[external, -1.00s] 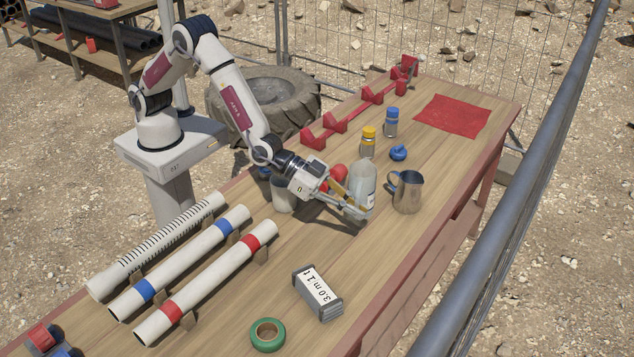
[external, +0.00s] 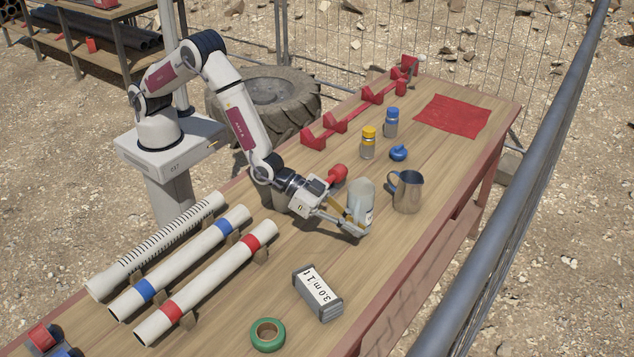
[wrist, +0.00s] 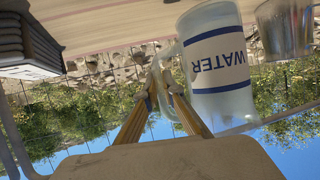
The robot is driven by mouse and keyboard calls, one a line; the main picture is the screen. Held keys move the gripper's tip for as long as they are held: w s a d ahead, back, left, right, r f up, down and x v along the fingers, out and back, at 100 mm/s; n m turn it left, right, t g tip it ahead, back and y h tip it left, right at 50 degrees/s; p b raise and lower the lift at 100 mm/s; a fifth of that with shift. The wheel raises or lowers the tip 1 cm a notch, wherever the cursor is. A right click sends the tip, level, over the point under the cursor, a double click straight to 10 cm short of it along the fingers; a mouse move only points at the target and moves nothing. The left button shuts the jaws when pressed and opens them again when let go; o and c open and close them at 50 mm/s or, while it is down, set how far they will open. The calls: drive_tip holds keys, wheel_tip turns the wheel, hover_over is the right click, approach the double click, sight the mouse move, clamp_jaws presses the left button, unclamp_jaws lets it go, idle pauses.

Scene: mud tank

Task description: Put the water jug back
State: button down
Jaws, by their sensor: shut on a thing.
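The water jug (external: 361,197) is a pale, translucent jug with a white and blue WATER label. It stands roughly upright over the middle of the table, between my arm and the metal mug. It also shows in the upside-down wrist view (wrist: 222,105), with its handle on the left side. My gripper (external: 352,225) is low beside the jug and shut on its handle; its fingertips (wrist: 164,78) meet there in the wrist view. Whether the jug's base touches the table cannot be told.
A metal mug (external: 407,192) stands close right of the jug. A grey block marked 3.0 (external: 317,292) and green tape (external: 267,335) lie in front. Three white tubes (external: 205,285) lie left. Yellow-capped (external: 368,143) and blue-capped bottles (external: 391,123) stand behind. A red cloth (external: 453,116) lies far right.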

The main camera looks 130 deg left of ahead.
drive_tip(key=shift+f, duration=1.45)
drive_tip(key=shift+f, duration=0.15)
drive_tip(key=c, duration=2.2)
unclamp_jaws()
drive_tip(key=shift+v, duration=6.05)
drive_tip(key=shift+r, duration=0.2)
